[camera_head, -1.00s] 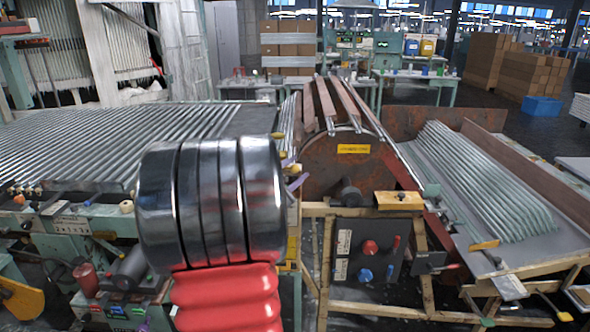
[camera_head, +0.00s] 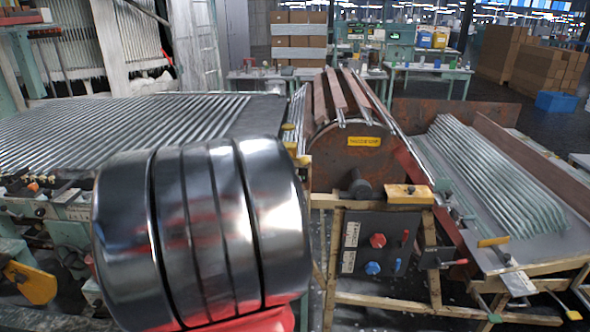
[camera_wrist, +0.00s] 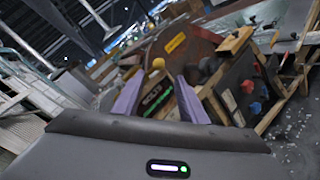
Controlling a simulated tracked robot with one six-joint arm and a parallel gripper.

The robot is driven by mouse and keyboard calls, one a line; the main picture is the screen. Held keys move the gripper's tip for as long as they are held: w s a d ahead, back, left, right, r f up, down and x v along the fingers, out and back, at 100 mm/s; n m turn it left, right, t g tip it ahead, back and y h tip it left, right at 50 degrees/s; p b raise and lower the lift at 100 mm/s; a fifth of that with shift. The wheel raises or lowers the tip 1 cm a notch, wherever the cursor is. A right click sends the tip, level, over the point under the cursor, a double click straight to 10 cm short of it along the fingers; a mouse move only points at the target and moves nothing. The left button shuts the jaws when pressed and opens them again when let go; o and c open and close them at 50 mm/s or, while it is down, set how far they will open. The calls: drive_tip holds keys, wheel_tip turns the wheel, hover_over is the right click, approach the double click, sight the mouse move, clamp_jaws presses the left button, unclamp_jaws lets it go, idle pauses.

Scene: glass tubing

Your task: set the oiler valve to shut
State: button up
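A dark control panel (camera_head: 350,262) on the wooden frame carries a red knob (camera_head: 378,240), a blue knob (camera_head: 373,268) and small red-tipped levers (camera_head: 405,237). I cannot tell which of these fittings is the oiler valve, or its setting. In the wrist view the red knob (camera_wrist: 248,87) and blue knob (camera_wrist: 255,108) are tilted, to the right of my gripper. My gripper (camera_wrist: 161,80) shows two purple fingers set apart, with nothing visibly held between them. In the head view my arm's chrome joint hides the gripper.
A rusty drum (camera_head: 352,160) with a yellow label stands above the panel. A wooden block (camera_head: 408,194) juts out beside a dark round boss (camera_head: 361,189). Rows of glass tubes (camera_head: 480,180) lie on the right rack. Another tube bed (camera_head: 120,125) spreads at left.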

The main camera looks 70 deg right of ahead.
drive_tip(key=shift+v, duration=2.1)
drive_tip(key=s+a+f+m+g+y, duration=0.2)
drive_tip(key=s+a+f+m+y, duration=0.25)
drive_tip(key=f, duration=0.25)
drive_tip(key=w+a+f+m+t+y, duration=0.25)
drive_tip(key=a+f+y, duration=0.2)
drive_tip(key=a, duration=0.55)
drive_tip(key=w+a+m+t+y, duration=0.1)
drive_tip(key=w+a+t+y, duration=0.15)
drive_tip(key=w+a, duration=0.55)
drive_tip(key=w+a+m+t+y, duration=0.15)
drive_tip(key=w+a+t, duration=0.25)
drive_tip(key=a, duration=0.8)
drive_tip(key=w+a+r+n+t+y, duration=0.1)
drive_tip(key=a+r+n+y, duration=0.1)
drive_tip(key=a, duration=0.6)
drive_tip(key=w+a+r+n+t+y, duration=0.1)
drive_tip(key=a+r+t, duration=0.1)
drive_tip(key=a, duration=0.6)
drive_tip(key=shift+a+r+n+y, duration=0.25)
drive_tip(key=shift+n+y, duration=0.1)
drive_tip(key=shift+y, duration=0.05)
